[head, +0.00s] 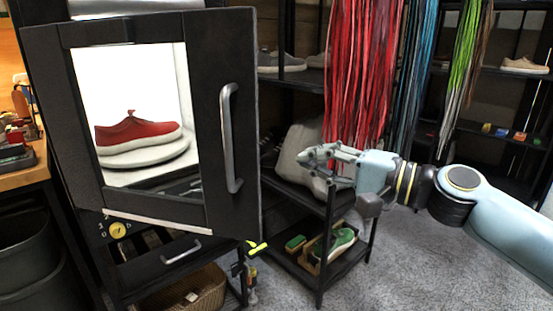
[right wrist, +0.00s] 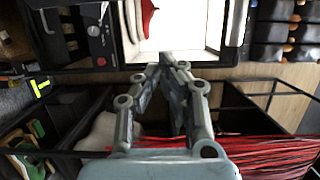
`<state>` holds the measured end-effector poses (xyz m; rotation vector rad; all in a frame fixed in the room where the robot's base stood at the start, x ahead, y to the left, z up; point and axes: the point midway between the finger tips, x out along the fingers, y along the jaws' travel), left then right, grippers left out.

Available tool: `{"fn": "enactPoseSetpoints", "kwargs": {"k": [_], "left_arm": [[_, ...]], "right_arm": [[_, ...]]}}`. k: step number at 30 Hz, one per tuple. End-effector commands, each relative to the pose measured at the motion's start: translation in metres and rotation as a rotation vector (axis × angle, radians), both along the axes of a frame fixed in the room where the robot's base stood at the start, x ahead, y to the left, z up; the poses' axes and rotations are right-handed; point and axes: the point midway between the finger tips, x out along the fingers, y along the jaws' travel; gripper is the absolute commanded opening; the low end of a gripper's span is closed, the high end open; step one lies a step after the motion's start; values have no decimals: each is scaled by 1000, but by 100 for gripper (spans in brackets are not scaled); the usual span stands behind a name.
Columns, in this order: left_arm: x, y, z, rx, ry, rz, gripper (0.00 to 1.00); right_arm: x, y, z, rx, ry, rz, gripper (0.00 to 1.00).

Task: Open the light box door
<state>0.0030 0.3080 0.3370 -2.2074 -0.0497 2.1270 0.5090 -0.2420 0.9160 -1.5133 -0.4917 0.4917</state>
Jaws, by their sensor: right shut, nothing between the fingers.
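The light box door (head: 195,130) has a dark frame and a large pane. A red sneaker with a white sole (head: 138,134) shows through it on a white round stand in the lit box. The upright silver door handle (head: 229,138) is on the door's right side. My right gripper (head: 306,158) is right of the handle, pointing left, shut and empty, apart from the handle. In the right wrist view its fingertips (right wrist: 166,60) meet below the bright box opening (right wrist: 187,25). My left gripper is not in view.
Red laces (head: 360,70) hang behind the gripper. A yellow dial (head: 118,230) and a small drawer handle (head: 181,252) sit below the door.

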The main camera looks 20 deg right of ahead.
Motion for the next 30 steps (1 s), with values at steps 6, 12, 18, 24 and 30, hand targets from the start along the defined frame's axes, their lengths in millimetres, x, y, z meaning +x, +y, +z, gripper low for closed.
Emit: {"fn": "enactPoseSetpoints", "kwargs": {"k": [6, 12, 18, 24, 30], "left_arm": [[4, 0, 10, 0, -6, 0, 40], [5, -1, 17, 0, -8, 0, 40], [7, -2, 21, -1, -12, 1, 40], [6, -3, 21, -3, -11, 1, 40], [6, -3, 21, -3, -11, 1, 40]], "right_arm": [[41, 30, 4, 7, -4, -2, 0], [45, 51, 1, 0, 1, 0, 0], [28, 62, 0, -1, 1, -1, 0], [24, 64, 0, -1, -1, -2, 0], [24, 64, 0, -1, 0, -2, 0]]}}
